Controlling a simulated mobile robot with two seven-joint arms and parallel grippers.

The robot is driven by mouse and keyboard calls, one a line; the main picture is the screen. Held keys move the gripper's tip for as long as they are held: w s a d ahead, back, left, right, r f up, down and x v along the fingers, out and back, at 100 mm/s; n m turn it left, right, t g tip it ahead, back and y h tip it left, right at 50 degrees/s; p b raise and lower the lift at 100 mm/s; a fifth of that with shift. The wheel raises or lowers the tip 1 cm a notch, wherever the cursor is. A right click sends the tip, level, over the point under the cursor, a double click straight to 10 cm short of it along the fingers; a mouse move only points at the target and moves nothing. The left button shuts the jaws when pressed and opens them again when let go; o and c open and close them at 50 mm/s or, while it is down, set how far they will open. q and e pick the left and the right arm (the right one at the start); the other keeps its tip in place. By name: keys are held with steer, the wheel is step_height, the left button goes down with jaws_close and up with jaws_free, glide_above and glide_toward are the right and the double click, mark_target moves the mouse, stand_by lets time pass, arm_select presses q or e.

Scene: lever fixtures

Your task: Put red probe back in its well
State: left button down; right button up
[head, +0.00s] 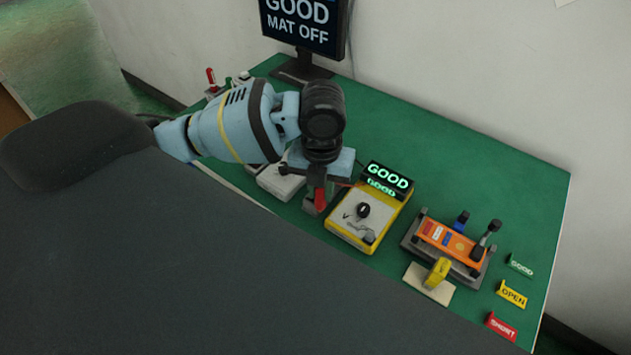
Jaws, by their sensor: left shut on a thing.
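My left gripper (318,190) points down over the green table (470,165), left of the yellow meter (385,228). It is shut on the red probe (320,201), which shows as a short red piece between the dark fingers. A red lead shows just right of the gripper. The probe's lower end and its well are hard to make out; the gripper and arm cover much of that area. The meter has a dark knob, and its display (388,177) reads GOOD. My right gripper is not in view.
An orange board (447,239) sits in a grey fixture with dark levers. A yellow block (437,272) stands on a pale plate before it. GOOD, OPEN and SHORT signs (501,326) stand at right. A monitor (303,28) is at the back. The table's back right is clear.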

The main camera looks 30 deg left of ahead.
arm_select(q)
steer(key=shift+w+a+f, duration=0.85)
steer(key=shift+f, duration=0.15)
steer(key=shift+w+a+f, duration=0.8)
steer(key=shift+f, duration=0.15)
steer(key=shift+f, duration=0.15)
steer(key=c, duration=1.3)
jaws_free()
step_height(320, 180, up, 12)
